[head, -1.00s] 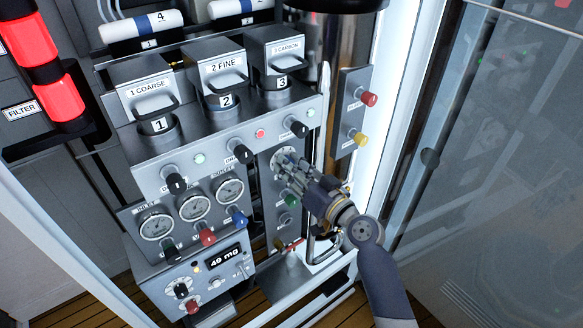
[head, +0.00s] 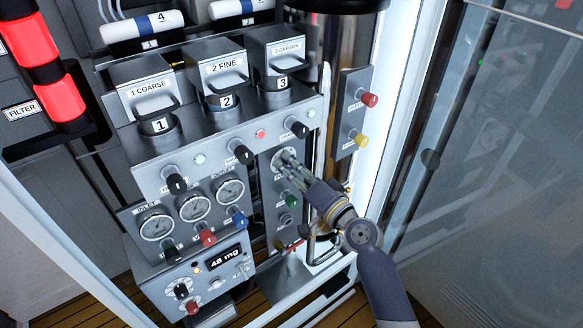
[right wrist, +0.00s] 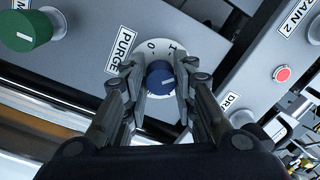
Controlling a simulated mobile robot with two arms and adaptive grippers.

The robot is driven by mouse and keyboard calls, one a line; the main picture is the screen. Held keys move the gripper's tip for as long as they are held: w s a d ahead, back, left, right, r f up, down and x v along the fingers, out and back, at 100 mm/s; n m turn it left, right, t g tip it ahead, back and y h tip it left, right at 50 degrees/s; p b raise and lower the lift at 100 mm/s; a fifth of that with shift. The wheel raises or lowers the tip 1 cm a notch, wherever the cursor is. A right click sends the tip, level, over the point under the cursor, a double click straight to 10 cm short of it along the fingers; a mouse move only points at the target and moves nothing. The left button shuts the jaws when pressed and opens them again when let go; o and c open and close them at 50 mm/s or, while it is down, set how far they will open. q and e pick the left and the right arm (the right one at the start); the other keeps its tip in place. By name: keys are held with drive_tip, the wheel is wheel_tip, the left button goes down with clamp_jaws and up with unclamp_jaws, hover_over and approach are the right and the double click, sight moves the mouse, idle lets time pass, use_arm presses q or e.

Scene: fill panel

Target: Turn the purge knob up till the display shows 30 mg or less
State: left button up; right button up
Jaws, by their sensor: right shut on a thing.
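The purge knob (right wrist: 159,74) is blue with a white pointer mark. It sits on a round white dial beside the PURGE label (right wrist: 121,50) in the right wrist view. My right gripper (right wrist: 158,82) has a finger on each side of the knob and is shut on it. In the head view the right gripper (head: 286,160) reaches the dial on the grey panel, and its fingers largely hide the knob. The display (head: 226,257) at lower left appears to read 48 mg. My left gripper is not in view.
A green knob (right wrist: 27,31) is close to the purge knob in the right wrist view. Red (head: 369,100) and yellow (head: 361,139) knobs stick out at right of the panel. A glass door (head: 500,170) is at right.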

idle(0.5)
drive_tip(key=o, duration=1)
drive_tip(key=shift+o, duration=0.2)
drive_tip(key=v, duration=1.2)
